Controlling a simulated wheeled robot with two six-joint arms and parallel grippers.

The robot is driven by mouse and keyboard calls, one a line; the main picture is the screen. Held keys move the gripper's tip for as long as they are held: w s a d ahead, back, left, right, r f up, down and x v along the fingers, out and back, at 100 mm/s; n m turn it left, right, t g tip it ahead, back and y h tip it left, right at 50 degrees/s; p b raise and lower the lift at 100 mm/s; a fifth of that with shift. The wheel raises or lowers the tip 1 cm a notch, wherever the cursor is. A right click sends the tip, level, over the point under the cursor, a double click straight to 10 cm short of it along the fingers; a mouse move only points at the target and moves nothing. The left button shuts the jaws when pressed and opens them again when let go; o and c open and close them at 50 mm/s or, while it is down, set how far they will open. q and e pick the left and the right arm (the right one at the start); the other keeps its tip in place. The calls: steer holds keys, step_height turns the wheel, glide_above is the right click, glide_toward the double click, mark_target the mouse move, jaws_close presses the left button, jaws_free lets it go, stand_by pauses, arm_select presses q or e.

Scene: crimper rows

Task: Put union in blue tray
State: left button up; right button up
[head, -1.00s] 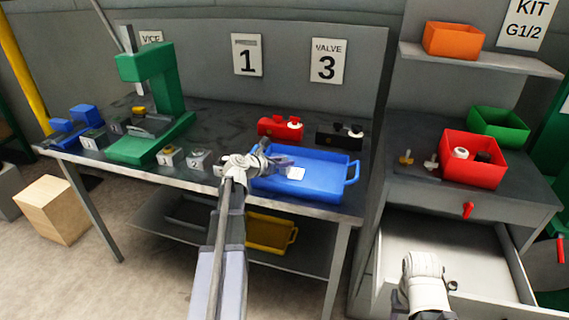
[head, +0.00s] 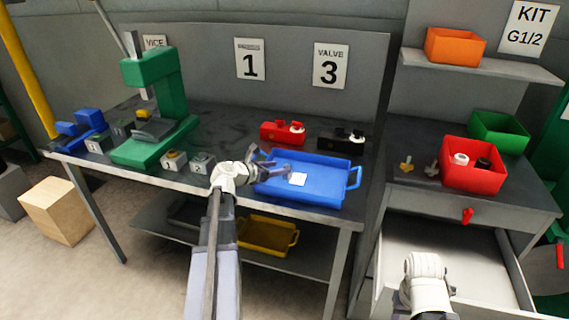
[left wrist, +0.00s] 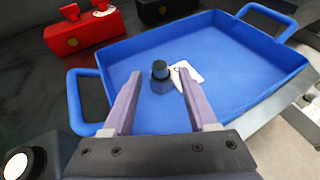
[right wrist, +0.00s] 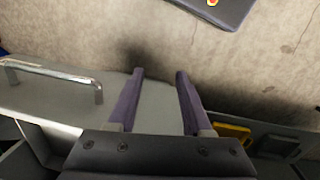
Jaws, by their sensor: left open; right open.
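The blue tray (head: 330,166) sits on the workbench, with a white card (head: 298,179) on its floor. In the left wrist view the tray (left wrist: 235,40) holds a dark hexagonal fitting with a round top, which looks like the union (left wrist: 160,78), upright beside the card (left wrist: 188,72). My left gripper (head: 272,160) is at the tray's left side. In its wrist view the open fingers (left wrist: 158,82) stand on either side of the fitting with gaps. My right gripper (right wrist: 160,74) is open and empty above the drawer front and floor.
A red valve block (head: 282,132) and a black one (head: 341,139) stand behind the tray. The green vice (head: 160,110) is at the left. A red bin (head: 474,178) and green bin (head: 498,132) stand on the right cabinet, above an open drawer (head: 445,250).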

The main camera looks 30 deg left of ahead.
arm_select(q)
steer(key=p+v, duration=0.1)
steer(key=v, duration=0.5)
steer(key=shift+s+r+p, duration=0.1)
steer(key=shift+s+p, duration=0.15)
steer(key=shift+p, duration=0.15)
arm_select(e)
step_height(320, 180, up, 2)
steer(key=shift+r, duration=0.2)
steer(key=shift+c, duration=0.3)
stand_by(0.5)
